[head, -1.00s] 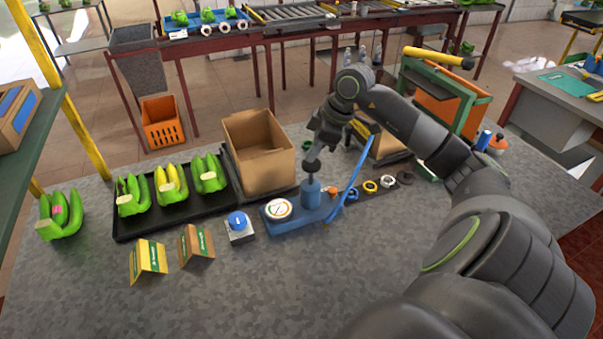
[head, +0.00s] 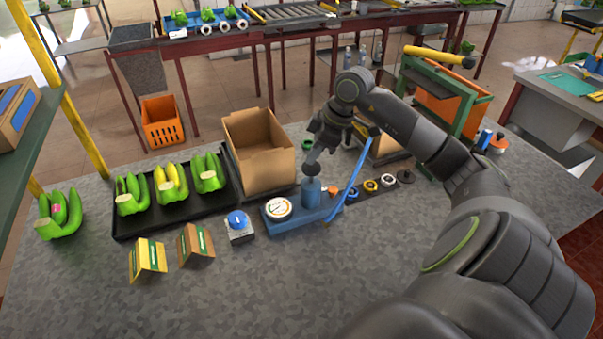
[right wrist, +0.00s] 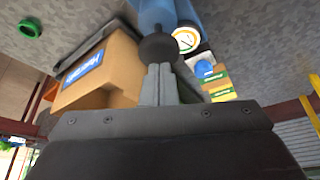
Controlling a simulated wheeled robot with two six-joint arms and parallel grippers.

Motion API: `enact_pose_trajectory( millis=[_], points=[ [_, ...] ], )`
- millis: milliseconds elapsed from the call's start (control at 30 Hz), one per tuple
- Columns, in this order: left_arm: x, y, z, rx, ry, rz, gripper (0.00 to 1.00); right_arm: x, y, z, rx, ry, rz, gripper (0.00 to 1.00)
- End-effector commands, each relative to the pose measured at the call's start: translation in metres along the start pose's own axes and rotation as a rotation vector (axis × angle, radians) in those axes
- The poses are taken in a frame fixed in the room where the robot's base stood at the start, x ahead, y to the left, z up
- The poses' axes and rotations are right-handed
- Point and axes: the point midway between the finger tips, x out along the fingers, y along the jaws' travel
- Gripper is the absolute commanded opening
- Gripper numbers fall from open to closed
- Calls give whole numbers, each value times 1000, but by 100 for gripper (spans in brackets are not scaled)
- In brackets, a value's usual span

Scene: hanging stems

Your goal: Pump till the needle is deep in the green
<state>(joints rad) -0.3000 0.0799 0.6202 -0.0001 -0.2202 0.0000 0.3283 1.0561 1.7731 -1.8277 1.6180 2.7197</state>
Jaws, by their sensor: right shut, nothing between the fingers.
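The blue pump (head: 312,192) stands on a blue base on the grey table, with a dark round knob (head: 312,169) on top. A white round gauge (head: 278,208) sits at the left end of the base; its needle is too small to read surely. My right gripper (head: 313,152) is shut and empty, pointing down with its fingertips at the knob. In the right wrist view the closed fingers (right wrist: 160,84) meet the dark knob (right wrist: 158,47), and the gauge (right wrist: 186,40) is partly in view. My left gripper is not in view.
A blue hose (head: 345,190) rises right of the pump. A blue-topped button box (head: 238,226) stands left of the gauge. An open cardboard box (head: 258,160) is behind, and a black tray (head: 150,222) of green and yellow bananas is at left. The front table is clear.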

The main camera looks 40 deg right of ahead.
Motion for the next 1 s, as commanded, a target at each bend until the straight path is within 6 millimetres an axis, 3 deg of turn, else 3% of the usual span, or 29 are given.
enact_pose_trajectory(
  millis=[100, 567, 1000],
  points=[
    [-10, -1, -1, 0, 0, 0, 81, -11, 0, -5, 0, 0, 1, 0],
    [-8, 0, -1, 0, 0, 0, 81, -9, 0, -4, 0, 0, 1, 0],
    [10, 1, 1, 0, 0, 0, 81, 16, 0, 6, 1, 0, -2, 0]
  ],
)
